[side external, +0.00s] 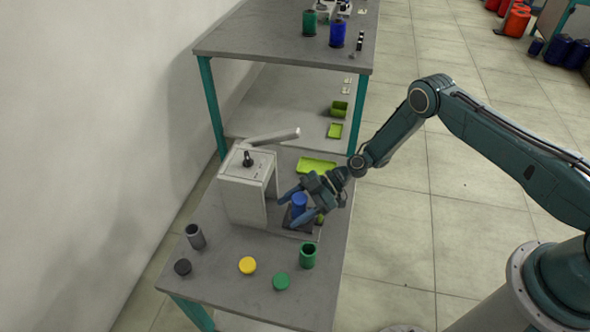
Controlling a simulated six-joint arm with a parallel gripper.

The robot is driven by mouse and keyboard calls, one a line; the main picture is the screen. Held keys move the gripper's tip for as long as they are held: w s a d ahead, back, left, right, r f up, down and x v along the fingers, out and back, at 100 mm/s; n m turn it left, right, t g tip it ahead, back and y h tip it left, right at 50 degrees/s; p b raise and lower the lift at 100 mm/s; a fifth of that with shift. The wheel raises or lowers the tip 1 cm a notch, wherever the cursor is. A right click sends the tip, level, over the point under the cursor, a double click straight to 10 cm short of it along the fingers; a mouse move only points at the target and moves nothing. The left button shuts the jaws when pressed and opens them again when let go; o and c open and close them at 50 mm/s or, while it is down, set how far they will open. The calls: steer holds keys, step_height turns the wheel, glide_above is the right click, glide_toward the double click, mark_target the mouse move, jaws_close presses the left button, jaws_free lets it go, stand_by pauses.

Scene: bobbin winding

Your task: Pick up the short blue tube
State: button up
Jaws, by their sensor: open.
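The short blue tube (299,202) stands upright on a dark base beside the white machine. My gripper (291,208) is open, with one finger on each side of the blue tube. The upper part of the tube shows between the fingers. I cannot tell whether either finger touches it. Its lower part is partly hidden by the nearer finger.
The white machine (242,190) with a slanted grey arm stands left of the tube. A green cup (308,256), a green disc (281,281), a yellow disc (247,265), a grey tube (195,236) and a black disc (183,267) stand in front. A lime tray (316,165) lies behind.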

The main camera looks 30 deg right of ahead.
steer(key=c, duration=1.1)
steer(key=shift+o, duration=0.2)
steer(key=shift+r, duration=0.15)
step_height(320, 180, up, 20)
stand_by(0.8)
